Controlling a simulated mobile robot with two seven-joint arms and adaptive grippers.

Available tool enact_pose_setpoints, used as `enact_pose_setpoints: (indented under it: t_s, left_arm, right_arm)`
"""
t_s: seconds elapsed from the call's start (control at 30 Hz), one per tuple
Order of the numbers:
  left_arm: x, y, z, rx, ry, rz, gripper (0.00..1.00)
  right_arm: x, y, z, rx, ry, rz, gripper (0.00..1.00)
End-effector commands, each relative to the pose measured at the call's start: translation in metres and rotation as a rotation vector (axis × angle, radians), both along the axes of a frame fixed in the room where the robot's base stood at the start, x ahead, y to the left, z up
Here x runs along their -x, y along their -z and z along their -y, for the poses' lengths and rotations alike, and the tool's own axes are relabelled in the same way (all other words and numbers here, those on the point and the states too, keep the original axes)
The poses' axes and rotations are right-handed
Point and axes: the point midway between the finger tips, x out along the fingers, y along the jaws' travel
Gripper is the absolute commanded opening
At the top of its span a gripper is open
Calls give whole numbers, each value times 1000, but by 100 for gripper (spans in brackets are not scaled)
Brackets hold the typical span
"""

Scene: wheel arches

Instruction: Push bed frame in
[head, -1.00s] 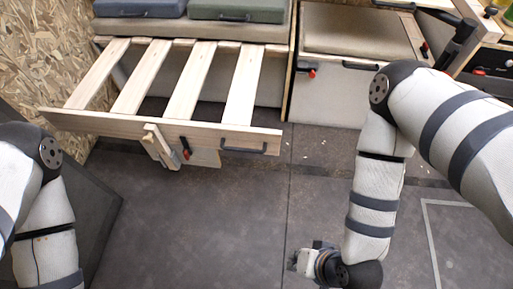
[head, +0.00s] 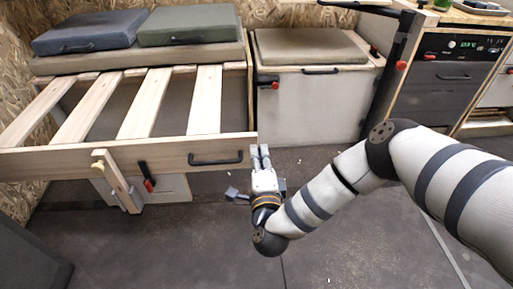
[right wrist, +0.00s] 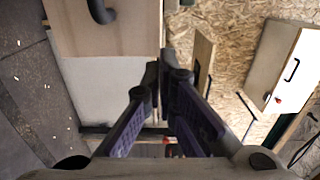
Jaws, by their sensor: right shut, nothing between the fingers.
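The bed frame is pulled out, with pale wooden slats (head: 145,103) and a wooden front board (head: 125,157) that carries a black handle (head: 215,159). A short wooden leg (head: 118,180) hangs at the front board. My right gripper (head: 260,151) is shut and empty, with its fingertips beside the right end of the board. In the right wrist view the shut fingertips (right wrist: 160,72) are near the edge of the front board (right wrist: 110,28). I cannot tell whether they touch it. My left gripper is not in view.
Blue-grey (head: 90,31) and green (head: 188,24) cushions lie behind the slats. A white chest (head: 315,100) with a tan cushion stands to the right, and a dark cabinet (head: 445,85) farther right. A dark block (head: 30,240) stands at lower left.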

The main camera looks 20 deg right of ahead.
Motion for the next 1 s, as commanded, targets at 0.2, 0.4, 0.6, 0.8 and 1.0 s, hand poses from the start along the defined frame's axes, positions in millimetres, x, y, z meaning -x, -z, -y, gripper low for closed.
enact_pose_setpoints:
  t_s: [0.2,0.4,0.6,0.8,1.0]
  left_arm:
    - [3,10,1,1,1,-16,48]
    - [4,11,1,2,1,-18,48]
    - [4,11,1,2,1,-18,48]
    - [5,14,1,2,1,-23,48]
    - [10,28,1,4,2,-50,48]
  right_arm:
    - [-30,3,9,0,-1,-1,0]
    - [-37,0,12,0,-2,-1,0]
    - [-37,0,11,0,-2,-1,0]
    - [-43,2,14,0,-2,-2,0]
    - [-75,5,25,1,1,0,0]
